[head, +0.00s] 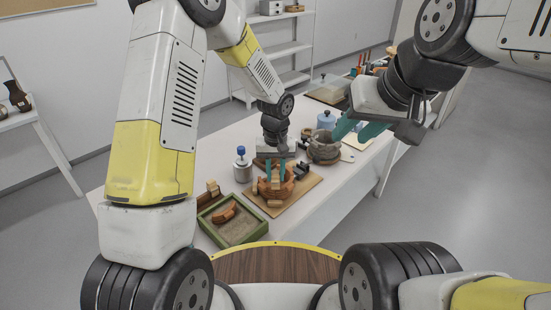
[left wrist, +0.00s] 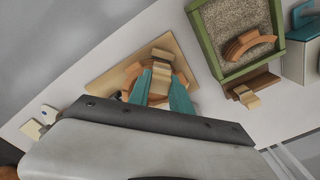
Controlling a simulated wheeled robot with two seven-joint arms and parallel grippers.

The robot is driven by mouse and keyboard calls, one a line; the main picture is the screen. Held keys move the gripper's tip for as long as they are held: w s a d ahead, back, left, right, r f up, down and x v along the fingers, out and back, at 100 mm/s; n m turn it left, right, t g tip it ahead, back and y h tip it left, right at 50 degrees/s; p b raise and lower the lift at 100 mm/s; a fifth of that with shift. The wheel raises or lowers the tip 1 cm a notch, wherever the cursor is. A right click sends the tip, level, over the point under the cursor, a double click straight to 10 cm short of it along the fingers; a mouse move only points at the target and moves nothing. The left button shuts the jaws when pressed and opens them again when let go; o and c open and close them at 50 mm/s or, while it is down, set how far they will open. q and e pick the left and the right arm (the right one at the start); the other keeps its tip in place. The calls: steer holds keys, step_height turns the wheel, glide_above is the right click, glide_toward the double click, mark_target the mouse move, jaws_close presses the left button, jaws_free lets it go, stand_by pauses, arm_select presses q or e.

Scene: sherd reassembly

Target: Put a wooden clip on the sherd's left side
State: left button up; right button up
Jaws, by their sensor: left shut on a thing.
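My left gripper (head: 275,181) points down over the terracotta vessel (head: 287,187), which stands on a wooden board (head: 305,187). In the left wrist view its teal fingers (left wrist: 158,97) are shut on a pale wooden clip (left wrist: 160,76) at the vessel's rim. The vessel's curved wall (left wrist: 133,70) shows beside the clip; whether the clip grips the wall I cannot tell. Another wooden clip (left wrist: 161,54) sits on the vessel's far side in that view.
A green-edged sand tray (head: 260,226) holds a loose curved sherd (head: 225,212). Behind it a pale clip (head: 212,187) sits on a brown wooden block (head: 208,199). A blue-capped bottle (head: 242,168) stands left of the board. A blue jar (head: 326,120) stands behind the grey pot.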

arm_select(q)
steer(key=shift+f, duration=0.65)
stand_by(0.7)
stand_by(0.3)
steer(key=o, duration=0.9)
steer(key=shift+r, duration=2.25)
